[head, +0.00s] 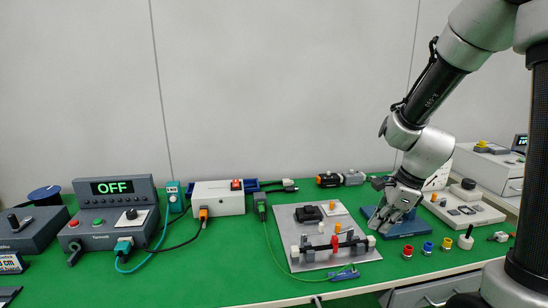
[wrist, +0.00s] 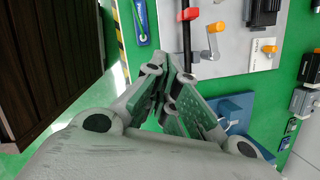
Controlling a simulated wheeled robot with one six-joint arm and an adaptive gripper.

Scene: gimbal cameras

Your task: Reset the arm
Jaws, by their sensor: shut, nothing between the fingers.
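My gripper (head: 384,222) is at the end of my arm, on the right side of the head view. It hangs low over a dark blue block (head: 408,226) on the green table. In the wrist view my gripper (wrist: 166,92) has its fingers together, with nothing seen between them. The blue block (wrist: 232,110) shows beside and partly behind the fingers. My gripper hides part of the block, and I cannot tell whether they touch.
A grey plate (head: 290,222) with a clamp fixture lies left of my gripper. A grey panel (head: 468,212) stands to its right. Small coloured cylinders (head: 427,248) stand near the front edge. A control box reading OFF (head: 115,210) and a white box (head: 218,198) are further left.

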